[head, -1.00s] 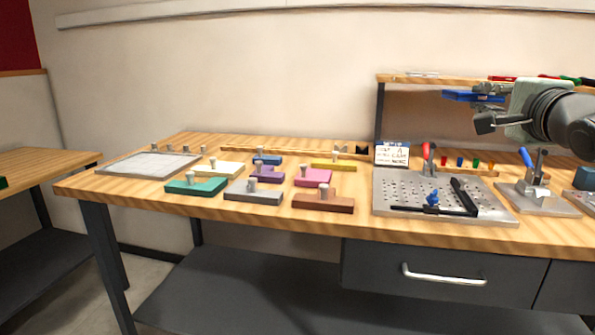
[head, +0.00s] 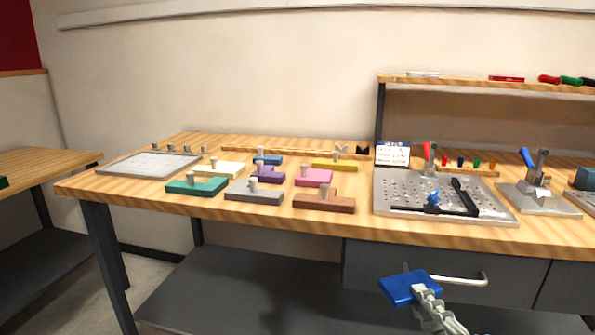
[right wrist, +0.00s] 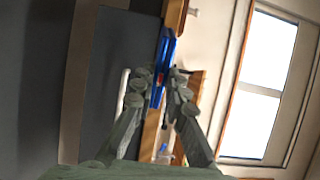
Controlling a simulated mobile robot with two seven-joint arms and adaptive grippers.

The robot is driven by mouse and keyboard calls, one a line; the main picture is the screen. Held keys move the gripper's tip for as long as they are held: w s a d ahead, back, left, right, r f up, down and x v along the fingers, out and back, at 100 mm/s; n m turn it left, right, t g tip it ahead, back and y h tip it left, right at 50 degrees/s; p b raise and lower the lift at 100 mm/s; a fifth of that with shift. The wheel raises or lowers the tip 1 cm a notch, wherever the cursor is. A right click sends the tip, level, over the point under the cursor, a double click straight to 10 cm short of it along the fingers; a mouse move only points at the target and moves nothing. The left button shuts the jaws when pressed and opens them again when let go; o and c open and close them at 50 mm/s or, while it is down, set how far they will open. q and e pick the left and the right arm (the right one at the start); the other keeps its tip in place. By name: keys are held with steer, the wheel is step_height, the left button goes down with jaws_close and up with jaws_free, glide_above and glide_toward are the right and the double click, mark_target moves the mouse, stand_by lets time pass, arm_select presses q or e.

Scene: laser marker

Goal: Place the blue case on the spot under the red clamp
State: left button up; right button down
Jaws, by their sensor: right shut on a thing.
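The blue case (head: 403,288) is a flat blue block, held in front of the drawer, below the level of the tabletop in the head view. My right gripper (head: 428,294) is shut on its near end. In the right wrist view the case (right wrist: 167,48) stands edge-on between the fingertips (right wrist: 158,88). The red clamp (head: 428,158) has an upright red handle and stands at the back of a perforated metal plate (head: 395,190). Black bars (head: 465,196) and a small blue part lie on the plate. No case is visible under the clamp. My left gripper is out of view.
A blue-handled clamp (head: 535,172) stands on a separate base at right. Several coloured knobbed blocks, including a brown one (head: 318,202), lie left of the plate. A small sign (head: 393,154) stands behind it. A shelf (head: 480,84) runs above.

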steer(key=shift+s+a+r+m+h, duration=0.1)
steer(key=shift+s+a+m+h, duration=0.15)
steer(key=shift+a+m+h, duration=0.55)
steer(key=shift+s+a+r+m+h, duration=0.1)
steer(key=shift+s+a+m+h, duration=0.25)
steer(key=shift+h, duration=0.75)
steer(key=shift+w+d, duration=0.1)
